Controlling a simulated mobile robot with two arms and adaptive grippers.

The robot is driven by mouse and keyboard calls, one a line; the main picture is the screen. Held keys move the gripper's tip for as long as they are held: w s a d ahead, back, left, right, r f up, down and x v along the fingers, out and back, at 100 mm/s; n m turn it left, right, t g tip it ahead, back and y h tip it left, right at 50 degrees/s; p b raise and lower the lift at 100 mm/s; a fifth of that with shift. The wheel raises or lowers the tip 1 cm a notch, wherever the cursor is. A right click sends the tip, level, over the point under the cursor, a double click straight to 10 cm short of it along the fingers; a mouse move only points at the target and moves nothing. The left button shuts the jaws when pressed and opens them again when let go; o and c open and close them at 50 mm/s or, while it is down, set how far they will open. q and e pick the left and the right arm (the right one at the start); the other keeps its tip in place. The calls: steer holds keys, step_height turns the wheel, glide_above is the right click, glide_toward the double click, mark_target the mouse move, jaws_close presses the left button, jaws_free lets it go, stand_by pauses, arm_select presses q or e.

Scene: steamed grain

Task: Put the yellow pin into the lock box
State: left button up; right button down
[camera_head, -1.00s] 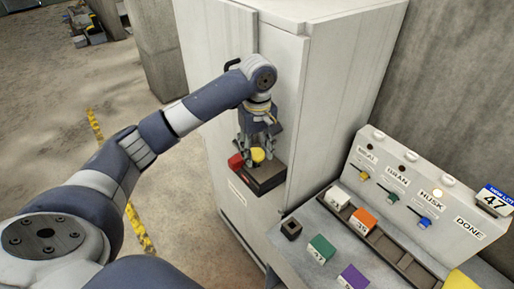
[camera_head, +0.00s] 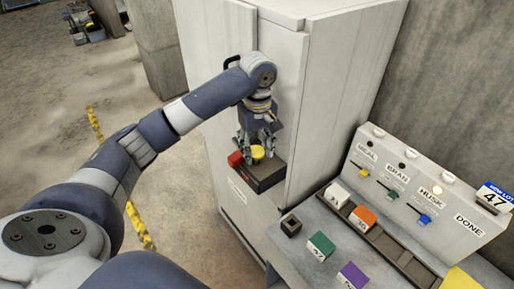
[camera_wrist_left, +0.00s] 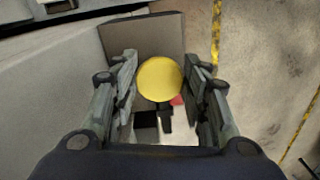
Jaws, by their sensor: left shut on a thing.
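The yellow pin (camera_head: 257,153) shows as a round yellow head between the fingers of my left gripper (camera_head: 257,142). In the left wrist view the yellow head (camera_wrist_left: 160,79) fills the gap between the two fingers, and my left gripper (camera_wrist_left: 163,95) is shut on it. The lock box (camera_head: 268,180) is a dark box on the front of the pale cabinet, with a red part (camera_head: 236,159) at its left. The pin is at the top of the box. Its lower part is hidden, so I cannot tell how deep it sits. My right gripper is not in view.
The tall pale cabinet (camera_head: 255,75) stands behind the box. Open floor lies at left with a yellow line (camera_head: 135,222).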

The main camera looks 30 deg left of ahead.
mark_target(257, 153)
arm_select(q)
steer(key=shift+f, duration=0.1)
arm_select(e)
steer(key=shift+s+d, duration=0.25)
arm_select(q)
steer(key=shift+f, duration=0.5)
steer(key=o, duration=0.9)
steer(key=shift+c, duration=0.2)
steer(key=shift+r, duration=1.85)
step_height(257, 153, up, 7)
steer(key=shift+r, duration=0.15)
